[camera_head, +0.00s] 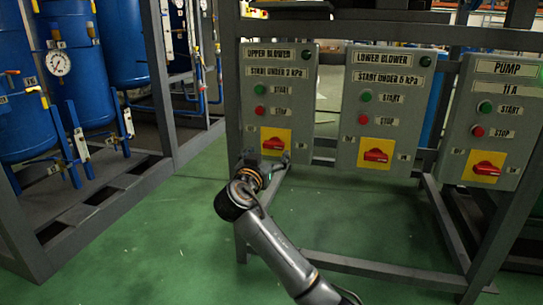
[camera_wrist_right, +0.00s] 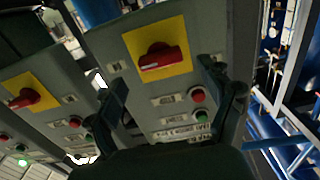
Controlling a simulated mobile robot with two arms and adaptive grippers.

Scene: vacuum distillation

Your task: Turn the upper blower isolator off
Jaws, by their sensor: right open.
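The upper blower isolator is a red handle (camera_head: 273,143) on a yellow plate, low on the left grey panel (camera_head: 249,110) in the head view. The handle lies roughly level. In the right wrist view, turned over, the same red handle (camera_wrist_right: 162,57) shows whole. My right gripper (camera_head: 272,164) is just below the isolator in the head view. In the right wrist view its two fingers stand apart, open and empty (camera_wrist_right: 162,76), with the panel beyond them. I see no contact with the handle. My left gripper is not in view.
The lower blower panel (camera_head: 390,115) and pump panel (camera_head: 497,128) stand to the right, each with a similar red isolator handle. Grey frame posts surround the panels. Blue tanks (camera_head: 65,60) stand at left. Green floor (camera_head: 160,235) is open in front.

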